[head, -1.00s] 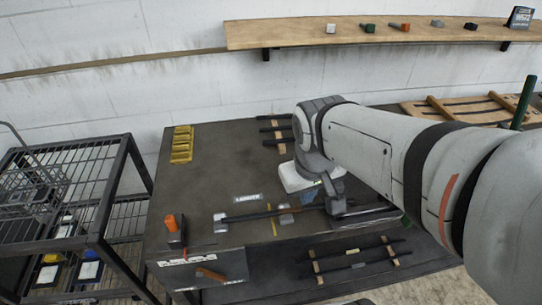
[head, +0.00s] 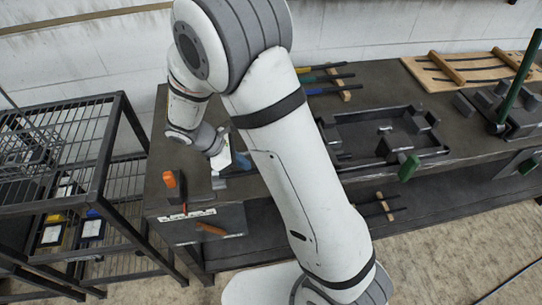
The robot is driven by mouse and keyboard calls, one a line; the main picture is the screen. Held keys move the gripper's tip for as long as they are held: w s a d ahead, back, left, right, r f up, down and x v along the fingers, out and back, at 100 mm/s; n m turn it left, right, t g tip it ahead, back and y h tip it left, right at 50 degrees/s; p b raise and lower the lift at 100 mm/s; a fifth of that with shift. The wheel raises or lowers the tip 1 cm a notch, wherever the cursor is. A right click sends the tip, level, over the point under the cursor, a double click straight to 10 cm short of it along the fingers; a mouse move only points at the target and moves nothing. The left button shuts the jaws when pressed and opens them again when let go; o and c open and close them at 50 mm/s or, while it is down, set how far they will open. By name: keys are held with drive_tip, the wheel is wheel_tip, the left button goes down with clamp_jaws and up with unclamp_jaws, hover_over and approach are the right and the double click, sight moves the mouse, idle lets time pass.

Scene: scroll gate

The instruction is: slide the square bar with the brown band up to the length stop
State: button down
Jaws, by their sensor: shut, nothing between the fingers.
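My gripper (head: 241,164) is shut and small in the head view, low over the left part of the dark workbench (head: 290,181). My arm crosses the middle of the view and covers much of the bench behind it. A small grey block (head: 218,183), which may be the length stop, stands on the bench left of and below my gripper. I cannot make out the square bar with the brown band; my arm may hide it. Whether my gripper touches anything there is not clear.
An orange-topped tool (head: 170,180) stands at the bench's left end, beside a wire rack cart (head: 105,150). Several bars (head: 328,78) lie on wooden supports at the back. A black tray-like fixture (head: 375,112) with a green handle (head: 408,168) takes up the bench right of my arm.

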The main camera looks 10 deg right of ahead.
drive_tip(key=d+p, duration=0.2)
drive_tip(key=d, duration=0.9)
drive_tip(key=shift+d+r+p, duration=0.15)
drive_tip(key=shift+d+p, duration=0.05)
drive_tip(key=shift+p, duration=0.1)
drive_tip(key=shift+s+d, duration=0.1)
drive_tip(key=shift+d, duration=0.15)
drive_tip(key=shift+a+f, duration=0.15)
drive_tip(key=shift+f, duration=0.75)
drive_tip(key=shift+s, duration=0.1)
